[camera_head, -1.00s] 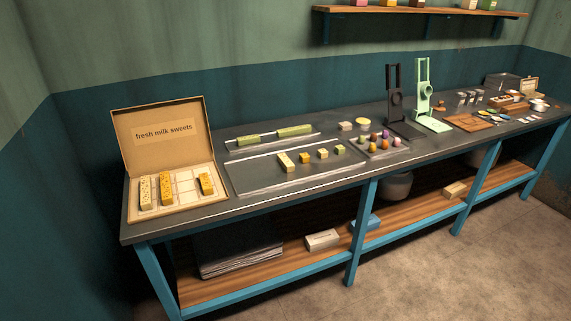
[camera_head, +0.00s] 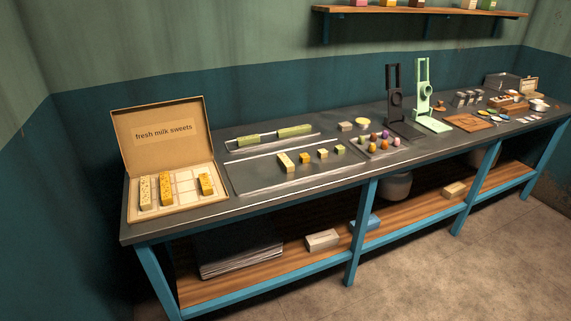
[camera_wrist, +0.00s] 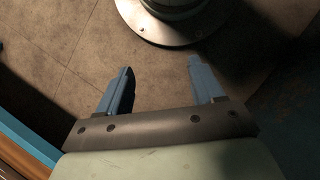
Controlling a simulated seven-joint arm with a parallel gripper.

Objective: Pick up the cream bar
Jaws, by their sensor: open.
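Another pale, speckled bar (camera_head: 145,192) stands in the open cardboard box labelled "fresh milk sweets" (camera_head: 163,133), beside yellow bars (camera_head: 166,189). My gripper (camera_wrist: 160,68) shows only in the wrist view. Its two blue fingers are wide apart with nothing between them, over the bare floor. No bar shows in the wrist view.
Two green bars (camera_head: 293,131) lie on a narrow tray behind. A small tray of coloured sweets (camera_head: 380,144) and black and green upright presses (camera_head: 424,95) stand farther right on the bench (camera_head: 222,206). A shelf (camera_head: 420,11) hangs above. The floor in front is clear.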

